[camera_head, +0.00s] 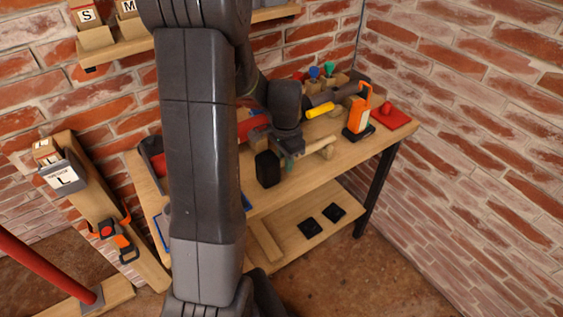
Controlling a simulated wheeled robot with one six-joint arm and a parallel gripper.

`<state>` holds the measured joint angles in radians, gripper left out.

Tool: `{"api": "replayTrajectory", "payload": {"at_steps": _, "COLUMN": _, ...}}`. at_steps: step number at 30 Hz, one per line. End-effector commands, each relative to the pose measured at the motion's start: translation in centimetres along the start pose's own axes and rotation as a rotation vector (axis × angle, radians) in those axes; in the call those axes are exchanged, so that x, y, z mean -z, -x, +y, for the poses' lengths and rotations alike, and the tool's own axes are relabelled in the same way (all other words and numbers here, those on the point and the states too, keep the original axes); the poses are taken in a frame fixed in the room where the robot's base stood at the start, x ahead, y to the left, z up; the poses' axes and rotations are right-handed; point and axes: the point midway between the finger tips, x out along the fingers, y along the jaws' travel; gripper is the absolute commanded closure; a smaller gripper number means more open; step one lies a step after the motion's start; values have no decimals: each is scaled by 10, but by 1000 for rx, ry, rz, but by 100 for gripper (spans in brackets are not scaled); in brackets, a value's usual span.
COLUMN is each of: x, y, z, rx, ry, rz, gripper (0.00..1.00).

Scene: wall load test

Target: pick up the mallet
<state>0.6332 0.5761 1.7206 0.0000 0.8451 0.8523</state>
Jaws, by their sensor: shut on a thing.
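The mallet's pale wooden part (319,148) sticks out to the right of my gripper (289,148), above or on the workbench top. A dark block (267,168) shows just left of and below the jaws. It looks like the mallet's head, but I cannot tell for certain how it joins the wood. My gripper points down over the middle of the bench and is shut on the mallet. The jaws and wrist hide part of it. I cannot tell whether the mallet touches the bench.
The workbench (345,171) stands against brick walls. An orange lamp-like device (358,112), a red item (390,116) and a yellow-ended tool (320,110) lie to the right and behind.

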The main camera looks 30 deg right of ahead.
Motion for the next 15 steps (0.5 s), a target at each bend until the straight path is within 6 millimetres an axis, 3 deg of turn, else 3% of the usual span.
{"api": "replayTrajectory", "payload": {"at_steps": 5, "x": 1, "y": 16, "z": -1, "rx": 4, "ry": 0, "rz": 4, "gripper": 100}}
{"api": "replayTrajectory", "payload": {"at_steps": 15, "x": 1, "y": 80, "z": -1, "rx": 4, "ry": 0, "rz": 4, "gripper": 100}}
